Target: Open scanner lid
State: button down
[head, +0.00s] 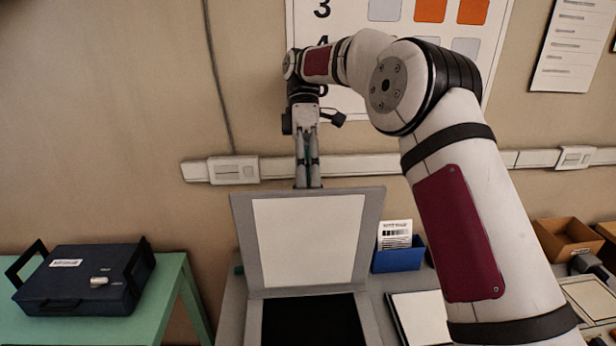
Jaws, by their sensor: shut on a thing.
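The scanner lid (304,236) stands raised in the head view, its pale inner panel facing me and its hinge side at the bottom. The scanner bed (312,322) below it shows a dark glass in a grey frame, partly cut off by the bottom edge. My gripper (309,184) points down at the middle of the lid's top edge and is shut on that edge. The fingertips are partly hidden behind the lid.
A blue bin (398,260) with a barcode card stands right of the lid. A framed white pad (422,318) lies beside the scanner. A dark blue case (85,280) sits on a green table (170,300) at left. Brown boxes (567,242) stand at right. A wall rail (365,166) runs behind.

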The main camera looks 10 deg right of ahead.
jog(key=shift+w+d+f, duration=0.1)
jog(key=shift+w+f, duration=0.1)
jog(key=shift+f, duration=0.35)
jog(key=shift+w+d+f, duration=0.1)
jog(key=shift+w+f, duration=0.05)
jog(key=shift+f, duration=0.4)
jog(key=c, duration=1.6)
grip_release()
jog(key=shift+w+f, duration=0.1)
jog(key=shift+w, duration=0.05)
jog(key=shift+c, duration=0.2)
jog(key=shift+c, duration=0.2)
jog(key=shift+s, duration=0.25)
